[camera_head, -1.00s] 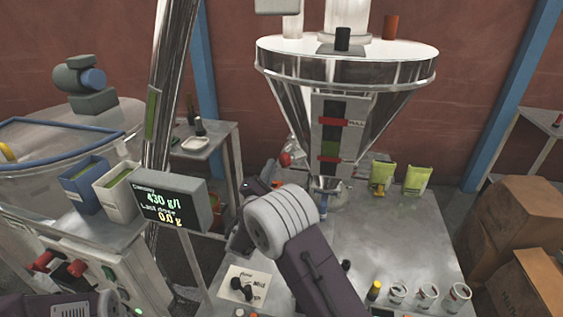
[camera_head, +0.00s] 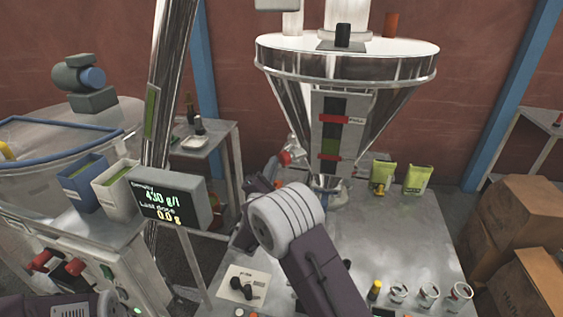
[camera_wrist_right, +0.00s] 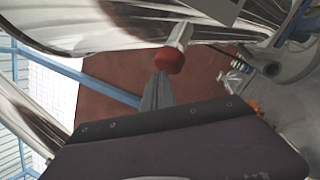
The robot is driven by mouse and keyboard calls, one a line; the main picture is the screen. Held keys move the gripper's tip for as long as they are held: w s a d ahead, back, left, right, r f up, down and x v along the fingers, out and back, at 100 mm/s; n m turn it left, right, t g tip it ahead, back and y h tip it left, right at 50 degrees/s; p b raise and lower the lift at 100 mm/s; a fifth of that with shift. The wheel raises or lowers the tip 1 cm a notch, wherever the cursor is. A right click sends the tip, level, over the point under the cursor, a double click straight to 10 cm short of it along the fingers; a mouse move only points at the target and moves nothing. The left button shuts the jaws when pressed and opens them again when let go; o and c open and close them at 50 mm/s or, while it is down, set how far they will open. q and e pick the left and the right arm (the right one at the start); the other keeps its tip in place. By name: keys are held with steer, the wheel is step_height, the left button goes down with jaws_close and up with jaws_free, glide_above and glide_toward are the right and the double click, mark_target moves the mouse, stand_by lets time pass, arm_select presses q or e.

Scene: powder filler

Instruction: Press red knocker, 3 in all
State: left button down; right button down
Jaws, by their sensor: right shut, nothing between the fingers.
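The red knocker (camera_head: 285,158) sticks out at the left side of the steel hopper's (camera_head: 290,95) lower cone. In the right wrist view the knocker (camera_wrist_right: 170,62) is a red round cap on a pale metal stem, just beyond my fingertips. My right gripper (camera_head: 271,170) is shut and empty, its tip close below and left of the knocker. In the wrist view its fingers (camera_wrist_right: 160,82) point at the cap; I cannot tell whether they touch it. My left gripper is out of view; only part of an arm shows at the bottom left.
A display (camera_head: 172,202) reads 430 g/l and last dose 0.0 g. Green pouches (camera_head: 417,179) and several cups (camera_head: 428,293) stand on the steel table (camera_head: 395,235). Cardboard boxes (camera_head: 520,225) are at the right. The table's middle right is clear.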

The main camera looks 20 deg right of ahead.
steer(key=shift+w+d+b, duration=0.15)
steer(key=shift+d+b, duration=0.2)
steer(key=shift+d, duration=0.6)
stand_by(1.0)
steer(key=shift+a, duration=0.1)
steer(key=shift+s+a+b, duration=0.25)
steer(key=shift+a+b, duration=0.15)
steer(key=shift+a, duration=0.85)
steer(key=shift+s+a+b, duration=0.25)
steer(key=shift+a+b, duration=0.1)
steer(key=shift+a, duration=0.9)
steer(key=shift+s+a+b, duration=0.25)
steer(key=shift+a+b, duration=0.1)
steer(key=shift+a, duration=0.85)
